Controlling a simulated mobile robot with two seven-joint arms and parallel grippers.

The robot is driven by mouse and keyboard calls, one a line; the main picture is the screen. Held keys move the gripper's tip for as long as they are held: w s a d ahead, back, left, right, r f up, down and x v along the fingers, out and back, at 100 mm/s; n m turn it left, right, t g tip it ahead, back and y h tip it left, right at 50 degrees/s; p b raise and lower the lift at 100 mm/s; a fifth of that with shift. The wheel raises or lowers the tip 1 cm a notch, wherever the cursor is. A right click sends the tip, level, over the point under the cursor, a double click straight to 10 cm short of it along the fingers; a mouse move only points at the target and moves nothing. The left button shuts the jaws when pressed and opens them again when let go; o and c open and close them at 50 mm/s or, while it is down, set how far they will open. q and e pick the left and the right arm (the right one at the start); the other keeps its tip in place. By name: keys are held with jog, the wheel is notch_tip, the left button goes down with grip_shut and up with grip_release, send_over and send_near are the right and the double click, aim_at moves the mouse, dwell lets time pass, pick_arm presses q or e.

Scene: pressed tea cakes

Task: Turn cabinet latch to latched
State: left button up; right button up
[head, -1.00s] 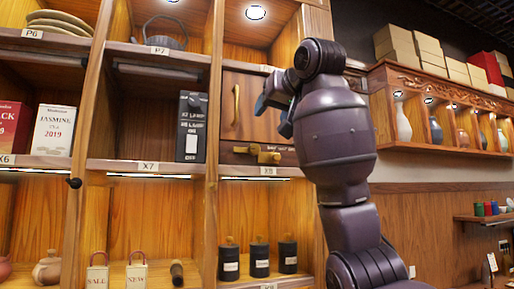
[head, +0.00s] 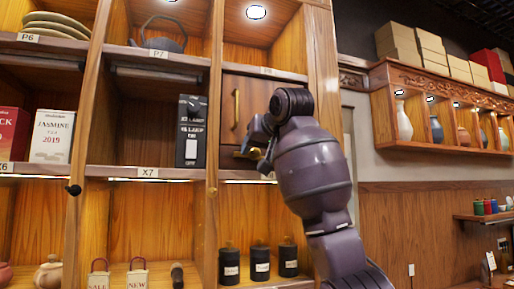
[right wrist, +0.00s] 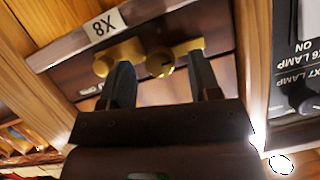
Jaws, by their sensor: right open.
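The brass cabinet latch (right wrist: 160,63) is on a dark strip below the small cabinet door (head: 226,125). In the right wrist view, which is turned upside down, it shows as a bar with a round hub in its middle. My right gripper (right wrist: 162,78) is open, with one dark finger on each side of the hub and the fingertips close to the bar. I cannot tell whether they touch it. In the head view the right gripper (head: 258,146) hides part of the latch. The left gripper is not in view.
A vertical brass handle (head: 236,109) is on the door. A black lamp switch box (head: 191,130) stands in the compartment to the left. Several black canisters (head: 260,263) stand on the shelf below. An upright shelf post (head: 213,150) borders the cabinet.

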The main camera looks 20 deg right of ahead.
jog(key=shift+w+f, duration=0.25)
jog(key=shift+w, duration=0.2)
jog(key=c, duration=0.9)
